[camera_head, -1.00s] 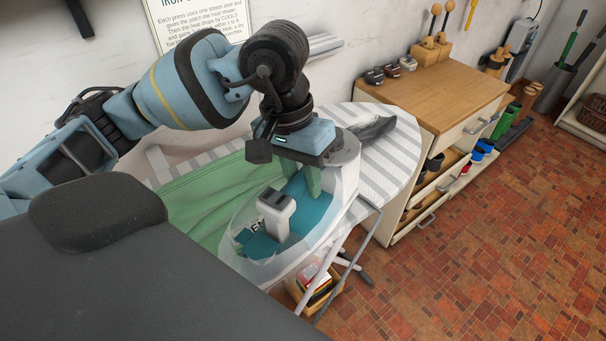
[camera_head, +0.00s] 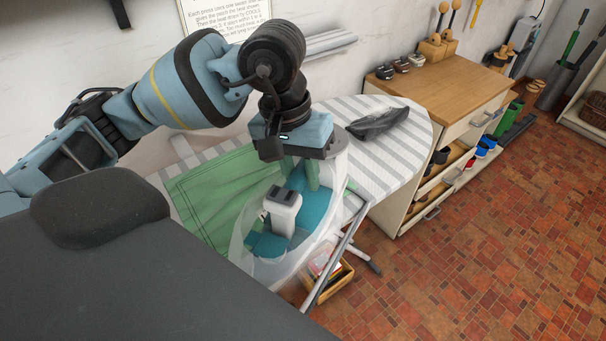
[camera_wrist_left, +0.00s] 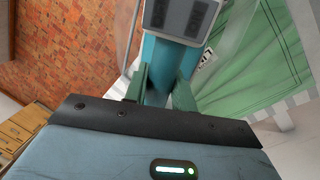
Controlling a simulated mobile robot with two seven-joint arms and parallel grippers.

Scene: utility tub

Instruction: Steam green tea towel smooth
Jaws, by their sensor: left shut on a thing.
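The green tea towel (camera_head: 205,188) lies on the striped ironing board (camera_head: 345,104). It looks mostly flat, with a few crease lines; part is hidden behind my gripper and the iron. It also shows at right in the left wrist view (camera_wrist_left: 262,62). My left gripper (camera_head: 300,172) is shut on the teal and white iron (camera_head: 314,212), at the towel's right side. In the left wrist view, my fingers (camera_wrist_left: 159,88) close around its teal handle (camera_wrist_left: 162,62). A translucent whitish shape surrounds the iron; whether its sole touches the cloth is hidden. My right gripper is out of view.
A dark grey object (camera_head: 378,122) lies on the board's far right part. A wooden-topped cabinet (camera_head: 440,88) with open drawers stands beyond the board. A box of items (camera_head: 330,280) sits beneath. The tiled floor (camera_head: 470,260) at right is clear.

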